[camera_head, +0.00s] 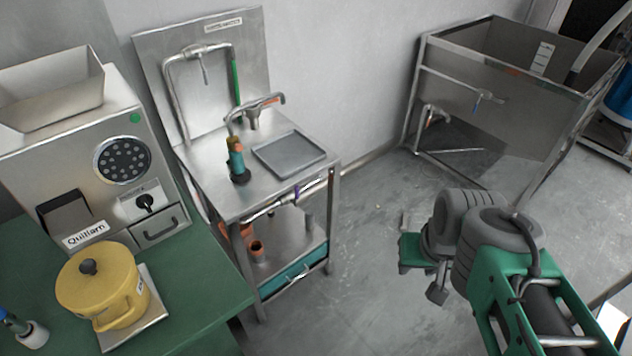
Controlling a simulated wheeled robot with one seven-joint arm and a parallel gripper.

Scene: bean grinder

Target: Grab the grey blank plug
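I cannot pick out the grey blank plug with certainty. A small grey upright piece (309,216) shows at the right of the lower shelf under the steel sink stand, too small to identify. My gripper (437,292) is at the lower right, over the floor and right of the stand, clear of it. It points downward and is partly hidden by my grey and green arm. Its fingers are small and dark, and I cannot see whether they are open or shut. Nothing is visibly held in it.
The sink stand (215,190) carries a grey tray (289,154), taps and a teal-orange bottle (236,158). Orange fittings (256,248) sit on its lower shelf. A grinder (75,150) and yellow pot (100,285) are on the green table at left. A steel basin (500,100) stands back right.

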